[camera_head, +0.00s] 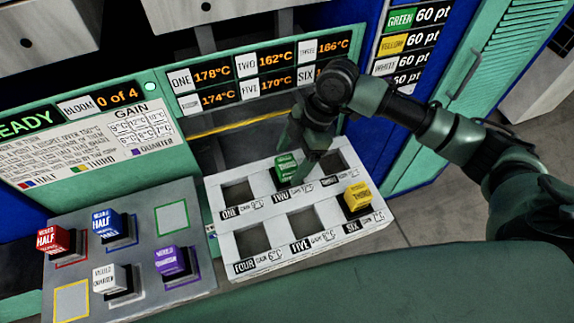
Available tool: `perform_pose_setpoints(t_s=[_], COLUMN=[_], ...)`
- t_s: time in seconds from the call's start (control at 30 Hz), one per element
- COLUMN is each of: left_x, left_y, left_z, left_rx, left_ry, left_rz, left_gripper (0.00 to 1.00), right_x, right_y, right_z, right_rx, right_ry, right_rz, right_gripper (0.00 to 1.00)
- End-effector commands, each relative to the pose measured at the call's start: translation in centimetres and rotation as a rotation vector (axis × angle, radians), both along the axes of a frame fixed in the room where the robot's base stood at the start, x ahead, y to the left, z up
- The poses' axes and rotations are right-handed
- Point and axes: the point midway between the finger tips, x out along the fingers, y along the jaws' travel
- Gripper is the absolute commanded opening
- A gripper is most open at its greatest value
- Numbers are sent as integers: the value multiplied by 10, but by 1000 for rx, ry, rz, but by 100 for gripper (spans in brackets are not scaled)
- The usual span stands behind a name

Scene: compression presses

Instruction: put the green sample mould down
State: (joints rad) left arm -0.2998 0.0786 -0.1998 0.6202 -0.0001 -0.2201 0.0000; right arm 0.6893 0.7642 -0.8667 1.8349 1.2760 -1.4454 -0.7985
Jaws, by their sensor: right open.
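The green sample mould (286,168) sits at the compartment labelled TWO in the back row of the white tray (277,204). My right gripper (303,170) is open, low over the tray, right at the mould's right side. Its arm comes in from the right. Whether a finger still touches the mould, and how deep the mould sits, I cannot tell. The gripper and wrist hide part of the tray around compartment THREE. My left gripper is not in view.
A yellow mould (357,197) stands in compartment SIX. A grey rack (133,245) at left holds red (53,240), blue (108,224), white (109,279) and purple (171,261) moulds; its green and yellow outlined squares are empty. The press panel (110,140) stands behind. Compartments ONE, FOUR and FIVE are empty.

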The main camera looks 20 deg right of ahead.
Motion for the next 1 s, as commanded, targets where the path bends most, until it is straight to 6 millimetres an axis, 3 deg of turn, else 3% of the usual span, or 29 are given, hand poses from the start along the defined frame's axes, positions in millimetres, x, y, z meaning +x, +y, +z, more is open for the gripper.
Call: perform_pose_setpoints(t_s=[0.2,0.4,0.6,1.0], left_x=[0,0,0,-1], left_y=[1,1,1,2], left_z=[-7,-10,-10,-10], left_rx=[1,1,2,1], left_ry=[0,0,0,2], left_rz=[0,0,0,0], left_gripper=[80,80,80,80], right_x=[2,2,1,1], right_y=[-19,-30,-34,-34], right_z=[44,72,81,81], right_rx=[-1,0,0,0], right_ry=[-5,-2,0,0], right_rz=[-2,-1,0,-1], right_gripper=[80,80,80,80])
